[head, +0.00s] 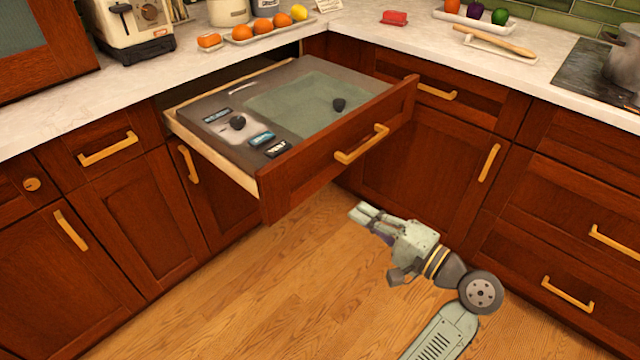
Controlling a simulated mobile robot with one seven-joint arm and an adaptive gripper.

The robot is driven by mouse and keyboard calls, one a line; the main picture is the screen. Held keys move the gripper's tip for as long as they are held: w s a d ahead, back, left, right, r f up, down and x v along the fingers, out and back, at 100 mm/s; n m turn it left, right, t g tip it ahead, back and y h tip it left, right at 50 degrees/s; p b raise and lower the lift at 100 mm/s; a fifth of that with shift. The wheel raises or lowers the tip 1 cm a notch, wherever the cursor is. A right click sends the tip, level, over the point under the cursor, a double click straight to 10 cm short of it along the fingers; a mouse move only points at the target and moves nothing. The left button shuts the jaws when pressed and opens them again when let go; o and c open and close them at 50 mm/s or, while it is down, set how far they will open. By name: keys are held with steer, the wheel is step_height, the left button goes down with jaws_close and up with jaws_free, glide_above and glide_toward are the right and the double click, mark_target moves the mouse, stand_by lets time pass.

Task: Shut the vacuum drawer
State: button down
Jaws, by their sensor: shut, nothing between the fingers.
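The vacuum drawer (340,150) stands pulled out from under the counter in the corner. It has a dark wood front, a brass handle (362,144) and pale wood sides. My gripper (362,212) is shut and empty. In the picture it shows below the drawer front and handle, over the floor, apart from the drawer. Its fingers point toward the upper left.
Closed cabinets line both sides, with handles sticking out, such as the right door handle (489,162). The wood floor (260,300) in front is clear. The counter (400,40) above holds a fruit tray (262,37), a toaster (133,25) and a pot (622,60).

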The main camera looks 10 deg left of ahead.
mark_target(303, 177)
steer(key=p+x, duration=0.3)
steer(key=x, duration=1)
steer(key=shift+w+a, duration=0.2)
